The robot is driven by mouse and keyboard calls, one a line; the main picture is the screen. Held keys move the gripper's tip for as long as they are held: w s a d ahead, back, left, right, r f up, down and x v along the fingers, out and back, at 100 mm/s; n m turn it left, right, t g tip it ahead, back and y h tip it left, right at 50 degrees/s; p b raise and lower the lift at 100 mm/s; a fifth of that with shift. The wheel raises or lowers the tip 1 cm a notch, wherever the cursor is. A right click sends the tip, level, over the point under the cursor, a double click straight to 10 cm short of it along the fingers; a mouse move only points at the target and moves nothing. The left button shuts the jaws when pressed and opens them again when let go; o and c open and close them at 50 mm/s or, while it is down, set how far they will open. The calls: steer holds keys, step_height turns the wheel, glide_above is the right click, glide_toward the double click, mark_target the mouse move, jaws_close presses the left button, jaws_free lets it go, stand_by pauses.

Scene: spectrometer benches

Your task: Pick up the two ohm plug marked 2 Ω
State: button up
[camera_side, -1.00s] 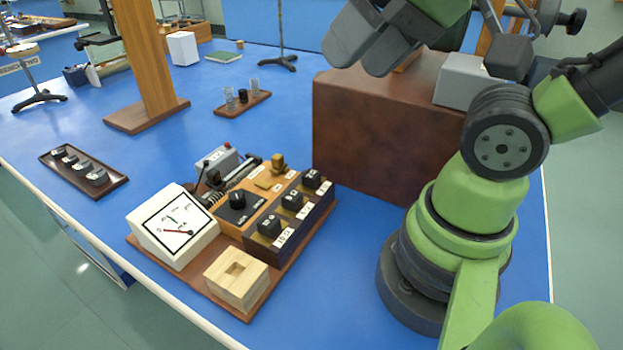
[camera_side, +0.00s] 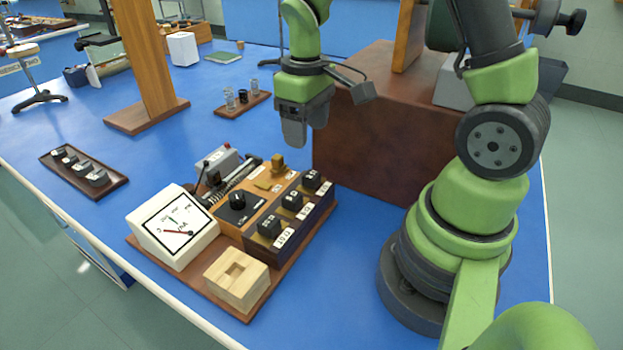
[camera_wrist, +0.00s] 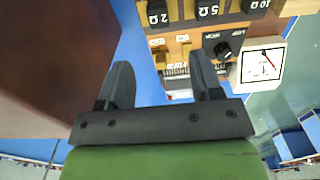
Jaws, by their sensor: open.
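The 2 Ω plug (camera_side: 312,180) is a small black block seated at the far end of a row of plugs on the wooden resistor box (camera_side: 318,217). In the wrist view the 2 Ω plug (camera_wrist: 157,8) shows at the top edge, with a white label reading 2 and partly cut off. My gripper (camera_side: 293,138) hangs fingers down, above and behind the box, apart from the plug. In the wrist view my gripper (camera_wrist: 162,80) has its two dark fingers spread with nothing between them.
The 5 Ω plug (camera_side: 292,200) and 10 Ω plug (camera_side: 269,225) stand in the same row. A meter (camera_side: 175,228) and a pale wooden block (camera_side: 236,278) share the board. A large brown box (camera_side: 375,150) stands close to my gripper. A tray of dark plugs (camera_side: 120,186) lies left.

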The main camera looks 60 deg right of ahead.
mark_target(307, 173)
step_height(307, 173, down, 9)
steer(key=shift+f, duration=0.1)
stand_by(0.4)
steer(key=shift+c, duration=0.2)
steer(key=c, duration=1)
